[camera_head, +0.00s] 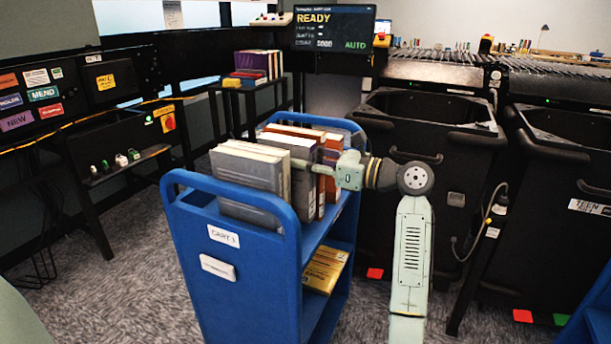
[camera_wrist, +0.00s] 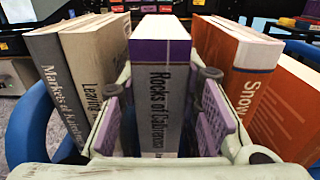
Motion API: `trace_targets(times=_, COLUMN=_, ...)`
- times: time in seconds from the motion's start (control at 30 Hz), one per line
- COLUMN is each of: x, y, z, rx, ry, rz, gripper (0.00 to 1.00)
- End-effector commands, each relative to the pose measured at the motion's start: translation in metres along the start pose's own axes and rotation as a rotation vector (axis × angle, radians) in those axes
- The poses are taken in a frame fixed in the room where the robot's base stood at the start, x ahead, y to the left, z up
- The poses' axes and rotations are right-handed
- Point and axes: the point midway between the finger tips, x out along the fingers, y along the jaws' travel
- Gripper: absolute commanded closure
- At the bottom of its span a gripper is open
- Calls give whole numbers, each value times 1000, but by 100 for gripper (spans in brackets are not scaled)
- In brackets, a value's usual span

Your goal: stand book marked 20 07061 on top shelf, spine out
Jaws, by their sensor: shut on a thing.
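My gripper (camera_head: 318,168) is at the blue cart's top shelf, reaching in among the standing books from the right. In the wrist view my gripper (camera_wrist: 161,108) has one purple-padded finger on each side of a grey book with a purple top band (camera_wrist: 161,75), and is shut on it. Its spine faces my wrist camera and reads "Rocks of Californ…", the end cut off. The book stands upright between its neighbours. I cannot read the number 20 07061 on any book.
On the blue cart (camera_head: 228,275), grey books (camera_head: 250,180) stand to one side and orange-and-white books (camera_wrist: 235,50) to the other, close to my fingers. A yellow book (camera_head: 325,268) lies on the lower shelf. Black bins (camera_head: 425,140) stand just right of the cart. Carpet is clear at front left.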

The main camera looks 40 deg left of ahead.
Motion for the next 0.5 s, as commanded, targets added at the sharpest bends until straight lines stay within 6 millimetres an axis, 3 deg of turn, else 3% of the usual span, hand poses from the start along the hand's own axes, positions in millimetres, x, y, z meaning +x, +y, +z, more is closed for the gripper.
trace_targets(times=0.33, x=0, y=0, z=-36, rx=2, ry=-2, rz=-1, gripper=100)
trace_targets(times=0.5, x=0, y=0, z=-39, rx=-2, ry=-2, rz=0, gripper=100)
